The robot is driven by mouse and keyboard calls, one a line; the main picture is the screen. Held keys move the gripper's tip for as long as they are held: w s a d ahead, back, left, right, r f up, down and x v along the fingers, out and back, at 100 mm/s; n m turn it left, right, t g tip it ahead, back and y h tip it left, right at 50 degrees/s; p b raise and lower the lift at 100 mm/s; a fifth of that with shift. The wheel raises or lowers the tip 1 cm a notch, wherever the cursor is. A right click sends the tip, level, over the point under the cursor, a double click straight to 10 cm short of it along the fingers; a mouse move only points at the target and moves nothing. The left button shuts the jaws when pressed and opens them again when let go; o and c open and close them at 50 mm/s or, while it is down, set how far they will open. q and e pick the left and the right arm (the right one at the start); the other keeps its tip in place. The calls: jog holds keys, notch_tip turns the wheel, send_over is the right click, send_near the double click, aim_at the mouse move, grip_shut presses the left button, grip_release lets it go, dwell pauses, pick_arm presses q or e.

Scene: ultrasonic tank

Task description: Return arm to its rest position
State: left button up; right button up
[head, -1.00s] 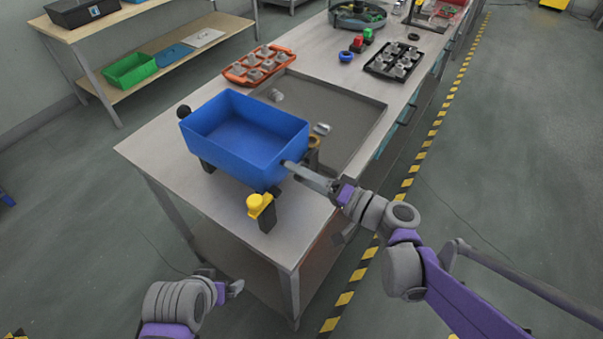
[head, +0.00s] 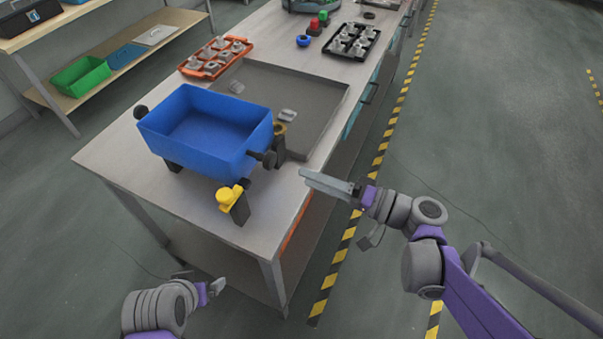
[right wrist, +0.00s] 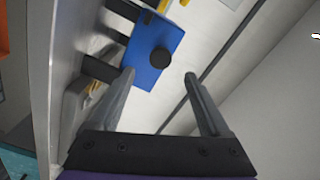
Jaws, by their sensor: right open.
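The tank's end and knob also show beyond the fingers in the right wrist view (right wrist: 145,75). My left gripper (head: 217,287) hangs low in front of the bench; its jaw state is too small to tell.
A yellow-topped black post (head: 233,205) stands at the bench's front. A grey tray (head: 325,95) with small metal parts lies behind the tank. An orange tray (head: 190,68) and a black tray (head: 345,55) hold grey parts.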

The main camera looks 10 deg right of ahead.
dwell(0.5)
jog(key=s+f+g+h+p, duration=0.2)
jog(key=s+f+g+h, duration=0.3)
jog(key=s+f+h, duration=0.4)
jog(key=s+d+f+n+h, duration=0.2)
jog(key=s+d+h, duration=0.1)
jog(key=d+h, duration=0.3)
jog(key=shift+s+d+f+p, duration=0.15)
jog(key=shift+d+p, duration=0.15)
jog(key=shift+d, duration=0.95)
